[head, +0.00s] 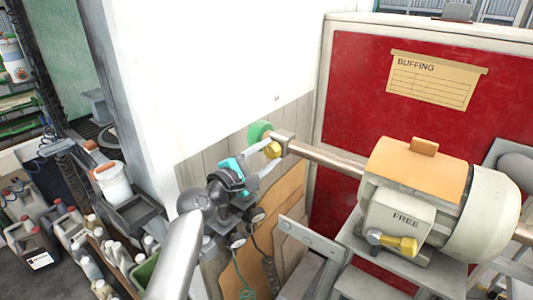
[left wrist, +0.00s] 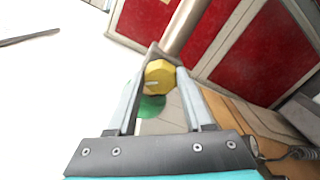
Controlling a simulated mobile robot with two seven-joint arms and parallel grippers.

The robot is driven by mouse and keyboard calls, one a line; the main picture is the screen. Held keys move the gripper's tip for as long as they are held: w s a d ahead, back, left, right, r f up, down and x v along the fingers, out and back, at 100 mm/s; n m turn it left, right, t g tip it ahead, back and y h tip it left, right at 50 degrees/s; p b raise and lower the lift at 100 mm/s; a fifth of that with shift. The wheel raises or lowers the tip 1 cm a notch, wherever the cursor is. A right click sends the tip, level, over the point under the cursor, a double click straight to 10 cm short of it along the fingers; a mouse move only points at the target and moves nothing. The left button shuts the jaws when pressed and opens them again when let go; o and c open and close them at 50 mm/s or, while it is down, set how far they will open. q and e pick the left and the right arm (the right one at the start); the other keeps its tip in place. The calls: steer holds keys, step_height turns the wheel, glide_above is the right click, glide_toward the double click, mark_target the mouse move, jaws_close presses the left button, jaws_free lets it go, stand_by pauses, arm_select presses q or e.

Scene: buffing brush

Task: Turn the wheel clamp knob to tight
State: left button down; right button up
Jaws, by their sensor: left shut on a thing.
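The wheel clamp knob (head: 272,150) is yellow and faceted, at the left end of the metal shaft (head: 325,157). My left gripper (head: 276,154) reaches it from the lower left and is shut on it. In the left wrist view the knob (left wrist: 159,75) sits between the two fingers (left wrist: 156,84), with a pale line on its face. A green wheel (head: 259,133) is just behind the knob; part of it shows below the knob in the left wrist view (left wrist: 151,107). My right gripper is not in view.
The shaft runs right to a buffing motor (head: 490,220) with an orange top. A second yellow knob (head: 396,243) sits under the word FREE. A red panel (head: 365,100) with a BUFFING card (head: 433,80) stands behind. Bottles and jugs (head: 70,228) crowd the lower left.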

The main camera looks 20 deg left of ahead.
arm_select(q)
steer(key=m, duration=0.6)
steer(key=shift+f+m, duration=0.1)
steer(key=shift+m, duration=0.2)
steer(key=m, duration=0.6)
steer(key=shift+f, duration=0.15)
steer(key=m, duration=0.5)
steer(key=shift+m, duration=0.4)
steer(key=m+p, duration=0.2)
steer(key=m, duration=0.3)
steer(key=shift+a+f+m, duration=0.1)
steer(key=shift+a+m, duration=0.05)
steer(key=shift+m, duration=0.55)
steer(key=shift+c, duration=1.5)
jaws_free()
steer(key=shift+w, duration=0.1)
